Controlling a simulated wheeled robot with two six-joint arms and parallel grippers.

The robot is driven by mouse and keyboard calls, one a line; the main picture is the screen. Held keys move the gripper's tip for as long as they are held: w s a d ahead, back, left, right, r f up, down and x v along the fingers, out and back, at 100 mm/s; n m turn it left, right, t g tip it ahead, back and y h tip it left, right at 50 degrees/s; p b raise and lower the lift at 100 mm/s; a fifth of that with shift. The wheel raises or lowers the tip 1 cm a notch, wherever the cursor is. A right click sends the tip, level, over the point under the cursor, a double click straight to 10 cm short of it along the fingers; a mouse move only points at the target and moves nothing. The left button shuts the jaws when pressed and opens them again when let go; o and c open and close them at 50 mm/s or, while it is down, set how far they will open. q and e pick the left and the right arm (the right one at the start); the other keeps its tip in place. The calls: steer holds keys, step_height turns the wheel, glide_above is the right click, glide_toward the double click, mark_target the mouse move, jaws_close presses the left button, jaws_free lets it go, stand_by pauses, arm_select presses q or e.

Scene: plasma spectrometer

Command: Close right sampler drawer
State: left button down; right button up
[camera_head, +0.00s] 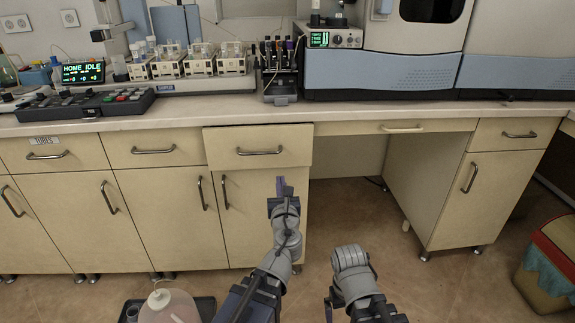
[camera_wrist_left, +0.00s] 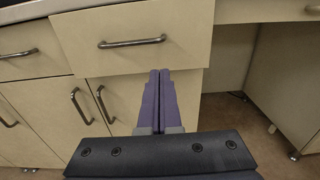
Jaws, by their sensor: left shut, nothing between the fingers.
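The right sampler drawer (camera_head: 235,148) is the cream drawer under the counter, below the small sampler rack. Its front stands out from the neighbouring fronts, so it is partly open. Its dark bar handle (camera_head: 259,151) is horizontal; the drawer front also fills the upper middle of the left wrist view (camera_wrist_left: 180,25). My left gripper (camera_head: 280,184) is shut and empty, with purple fingers pressed together. Its fingertips (camera_wrist_left: 160,73) appear just below the drawer's lower edge in the wrist view; I cannot tell whether they touch.
A cabinet door (camera_head: 240,215) is below the drawer, with closed drawers to the left. Open knee space (camera_head: 345,170) lies to the right. A tray with a clear jug (camera_head: 168,306) is on the floor at lower left; a bin (camera_head: 548,265) is at right.

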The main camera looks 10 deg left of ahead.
mark_target(277, 149)
arm_select(q)
steer(key=x, duration=1.4)
steer(key=x, duration=0.4)
steer(key=shift+w, duration=0.3)
steer(key=shift+w+a, duration=0.15)
steer(key=shift+w, duration=0.05)
